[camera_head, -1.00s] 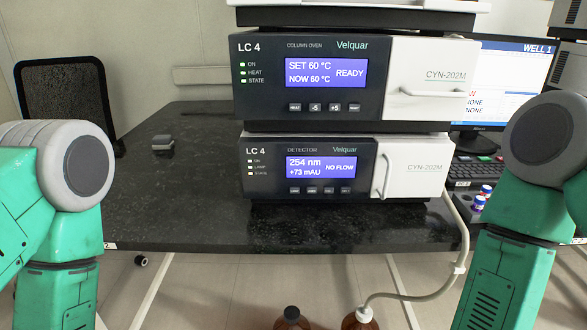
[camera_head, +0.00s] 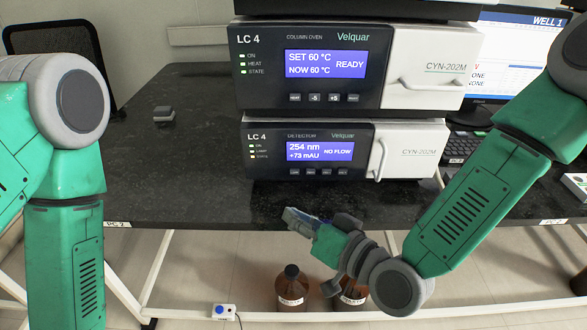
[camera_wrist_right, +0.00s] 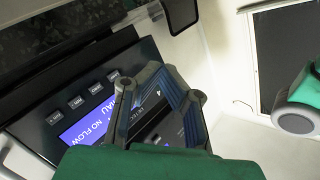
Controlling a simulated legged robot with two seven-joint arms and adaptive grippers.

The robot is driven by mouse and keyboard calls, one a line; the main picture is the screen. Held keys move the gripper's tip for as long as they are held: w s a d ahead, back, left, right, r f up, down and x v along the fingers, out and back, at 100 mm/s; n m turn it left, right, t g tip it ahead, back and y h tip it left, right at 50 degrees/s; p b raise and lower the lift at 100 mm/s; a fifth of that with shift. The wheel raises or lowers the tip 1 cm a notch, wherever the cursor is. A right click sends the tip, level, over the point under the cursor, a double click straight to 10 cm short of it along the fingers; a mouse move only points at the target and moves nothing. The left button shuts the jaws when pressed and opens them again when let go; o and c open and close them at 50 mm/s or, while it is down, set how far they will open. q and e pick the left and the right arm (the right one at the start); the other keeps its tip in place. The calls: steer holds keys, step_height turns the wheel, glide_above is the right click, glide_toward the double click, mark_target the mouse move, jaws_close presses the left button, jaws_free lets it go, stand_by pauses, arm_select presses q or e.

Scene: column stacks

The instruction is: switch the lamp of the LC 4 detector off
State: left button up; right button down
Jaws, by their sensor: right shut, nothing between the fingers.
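The LC 4 detector (camera_head: 310,152) stands on the dark bench under the column oven. Its blue screen (camera_head: 319,151) reads 254 nm, +73 mAU and NO FLOW. Small indicators (camera_head: 252,151) glow at its left, and a row of small buttons (camera_head: 325,172) lies below the screen. My right gripper (camera_head: 289,212) is shut and empty, in front of and below the detector's left half, apart from it. In the right wrist view, the shut fingers (camera_wrist_right: 160,95) cover part of the detector's front; its screen (camera_wrist_right: 90,128) and buttons (camera_wrist_right: 85,95) show beside them. My left gripper is out of view.
The column oven (camera_head: 315,66) sits on top, its own buttons close above the detector. A handled white door (camera_head: 410,152) is at the detector's right. Brown bottles (camera_head: 292,290) stand below the bench edge. The bench's left side (camera_head: 180,160) is mostly clear.

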mark_target(283, 172)
steer(key=shift+d, duration=0.1)
steer(key=w+b, duration=0.1)
steer(key=w, duration=0.5)
steer(key=shift+w+f, duration=0.1)
steer(key=shift+w, duration=0.25)
steer(key=shift+w+b, duration=0.3)
steer(key=shift+w, duration=0.75)
steer(key=shift+w, duration=0.1)
stand_by(0.4)
steer(key=shift+w, duration=0.25)
steer(key=shift+w, duration=0.4)
stand_by(0.8)
steer(key=shift+s, duration=0.85)
